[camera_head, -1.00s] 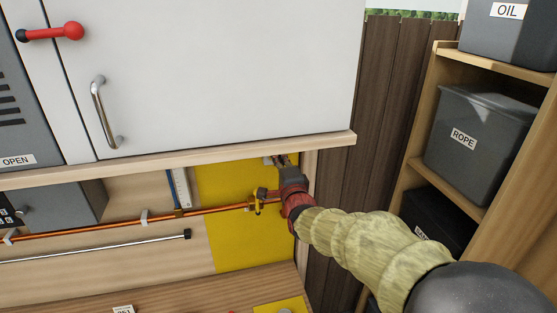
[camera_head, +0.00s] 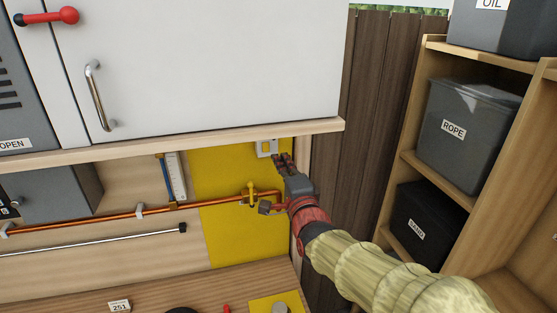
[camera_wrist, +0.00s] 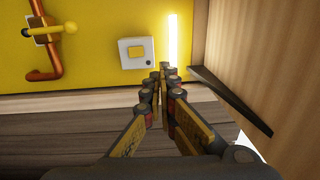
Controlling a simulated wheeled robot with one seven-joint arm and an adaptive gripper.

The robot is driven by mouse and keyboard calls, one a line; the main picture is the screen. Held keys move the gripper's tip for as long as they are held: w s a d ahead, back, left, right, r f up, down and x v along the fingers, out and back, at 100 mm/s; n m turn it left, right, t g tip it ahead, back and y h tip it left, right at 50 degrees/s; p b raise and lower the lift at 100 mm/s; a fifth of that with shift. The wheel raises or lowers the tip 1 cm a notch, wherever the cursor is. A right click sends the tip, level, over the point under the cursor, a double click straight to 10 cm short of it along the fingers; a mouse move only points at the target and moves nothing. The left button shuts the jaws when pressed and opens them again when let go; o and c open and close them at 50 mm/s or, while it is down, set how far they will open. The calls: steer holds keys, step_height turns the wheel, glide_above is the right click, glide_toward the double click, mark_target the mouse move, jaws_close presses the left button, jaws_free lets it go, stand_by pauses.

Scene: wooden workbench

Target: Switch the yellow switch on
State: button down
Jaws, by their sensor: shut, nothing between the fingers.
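The yellow switch (camera_wrist: 136,52) is a yellow button on a pale square plate, mounted on the yellow panel (camera_wrist: 95,75). In the head view its plate (camera_head: 267,147) shows just under the cabinet's lower edge. My gripper (camera_wrist: 163,72) is shut and empty. In the wrist view its fingertips are just right of and below the plate; in the head view my gripper (camera_head: 283,161) is also just to its lower right. Whether the tips touch the plate cannot be told. A small dark dot sits on the plate's lower right corner.
A copper pipe with a yellow valve handle (camera_head: 250,193) runs across the panel, left of my gripper. The white cabinet (camera_head: 220,70) overhangs the panel. A wooden post and dark bracket (camera_wrist: 232,98) stand close on the right. Shelves with bins (camera_head: 468,135) are further right.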

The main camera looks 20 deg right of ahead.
steer(key=shift+s, duration=0.1)
stand_by(0.3)
steer(key=s+f+n+g, duration=0.4)
steer(key=f+n, duration=0.1)
steer(key=f, duration=0.3)
steer(key=s+f+n+g, duration=0.3)
steer(key=s+f+n, duration=0.15)
steer(key=f, duration=0.35)
steer(key=s+f+n+g+b, duration=0.2)
steer(key=s+f+b, duration=0.1)
steer(key=s, duration=0.5)
steer(key=s+f+n+g+b, duration=0.2)
steer(key=s+b, duration=0.3)
steer(key=s, duration=0.3)
steer(key=s+f+n+g+b, duration=0.2)
steer(key=s+f+n+b, duration=0.2)
steer(key=s, duration=0.4)
steer(key=shift+d, duration=0.35)
